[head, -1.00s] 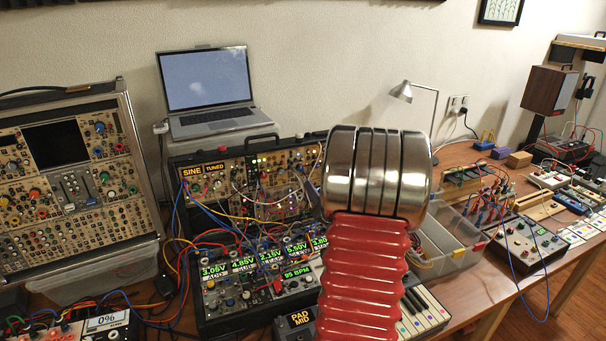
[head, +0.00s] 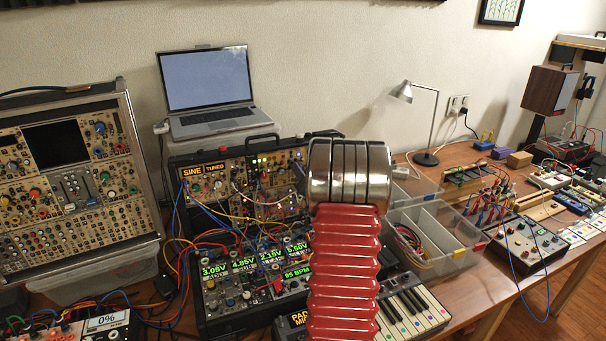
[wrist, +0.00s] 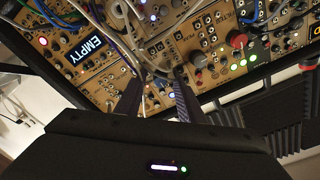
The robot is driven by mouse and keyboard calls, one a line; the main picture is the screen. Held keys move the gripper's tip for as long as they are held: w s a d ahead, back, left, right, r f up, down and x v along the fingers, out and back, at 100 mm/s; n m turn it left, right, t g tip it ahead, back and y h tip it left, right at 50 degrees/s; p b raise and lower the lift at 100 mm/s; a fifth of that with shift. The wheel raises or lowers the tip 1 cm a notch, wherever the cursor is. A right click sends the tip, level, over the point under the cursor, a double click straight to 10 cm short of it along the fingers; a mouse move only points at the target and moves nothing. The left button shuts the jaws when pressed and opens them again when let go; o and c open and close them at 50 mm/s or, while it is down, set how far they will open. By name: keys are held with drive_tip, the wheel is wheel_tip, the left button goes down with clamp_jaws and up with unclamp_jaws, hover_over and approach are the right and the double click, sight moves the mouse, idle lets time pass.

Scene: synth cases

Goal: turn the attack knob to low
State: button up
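In the wrist view my gripper (wrist: 155,84) is open, its two dark fingers apart, over a tan synth panel (wrist: 100,76) with knobs, jacks and patch cables. Pale cables show between and beyond the fingers. A red-capped knob (wrist: 237,41) stands to the right of the fingers. The knob labels are too small to read, so I cannot tell which is the attack knob. In the head view my arm covers the right part of the synth case (head: 232,208), and the gripper is hidden behind it.
Patch cables cross the panels. A laptop (head: 208,85) stands behind the case. A clear divided tray (head: 437,226) and a small keyboard (head: 415,305) lie right of my arm. Another synth case (head: 70,180) stands at left. A lamp (head: 402,93) is at the back.

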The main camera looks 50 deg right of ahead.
drive_tip(key=shift+c, duration=0.7)
clamp_jaws()
drive_tip(key=shift+n, duration=0.6)
drive_tip(key=n+y, duration=0.1)
drive_tip(key=n, duration=1.1)
drive_tip(key=n+y, duration=0.1)
drive_tip(key=n, duration=0.5)
drive_tip(key=shift+d+t+y, duration=0.15)
drive_tip(key=shift+t+y, duration=0.15)
drive_tip(key=shift+n, duration=0.3)
